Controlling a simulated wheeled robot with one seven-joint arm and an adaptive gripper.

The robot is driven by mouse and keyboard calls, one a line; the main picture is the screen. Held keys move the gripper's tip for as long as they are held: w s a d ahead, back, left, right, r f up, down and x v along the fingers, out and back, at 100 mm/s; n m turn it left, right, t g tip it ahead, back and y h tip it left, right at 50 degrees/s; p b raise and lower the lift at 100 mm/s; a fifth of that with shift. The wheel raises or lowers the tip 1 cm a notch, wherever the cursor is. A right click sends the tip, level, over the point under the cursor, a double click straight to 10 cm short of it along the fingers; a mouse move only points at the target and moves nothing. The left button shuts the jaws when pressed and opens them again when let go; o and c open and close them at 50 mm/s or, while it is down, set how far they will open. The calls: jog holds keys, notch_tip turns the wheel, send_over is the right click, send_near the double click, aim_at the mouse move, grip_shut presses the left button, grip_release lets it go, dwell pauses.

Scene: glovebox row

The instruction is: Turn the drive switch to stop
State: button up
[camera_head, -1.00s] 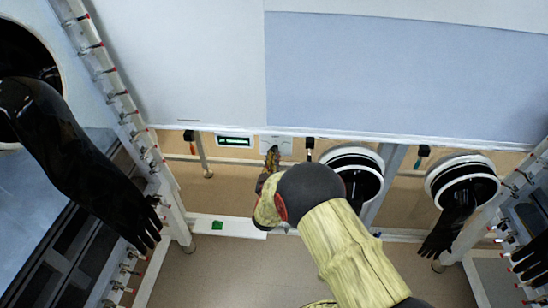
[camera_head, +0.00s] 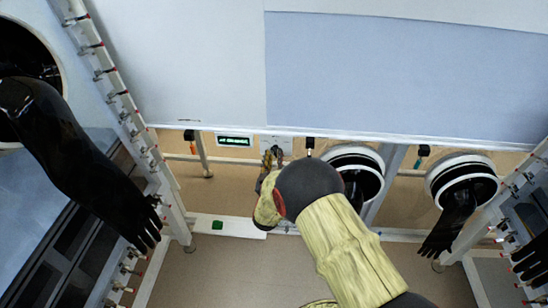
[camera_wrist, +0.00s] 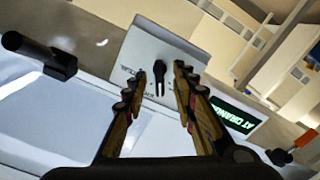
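The drive switch appears to be the black knob (camera_wrist: 157,72) on a pale grey plate (camera_wrist: 168,44) in the wrist view. Small lettering is printed on the plate, too small to read surely. My gripper (camera_wrist: 159,78) is open, with one finger on each side of the knob in the picture. Visible gaps lie between the knob and both fingers; I cannot tell how far the tips are from the plate. In the head view, my gripper (camera_head: 272,158) is at the plate's lower left edge, and the plate (camera_head: 285,143) is partly covered.
A green-lit display (camera_head: 235,141) is left of the plate. Black handles (camera_head: 189,135) hang along the panel's lower edge. Round glove ports (camera_head: 352,155) with black gloves (camera_head: 450,225) are to the right. A large black glove (camera_head: 75,160) hangs at left.

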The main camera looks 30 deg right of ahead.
jog(key=v, duration=1.2)
dwell(0.3)
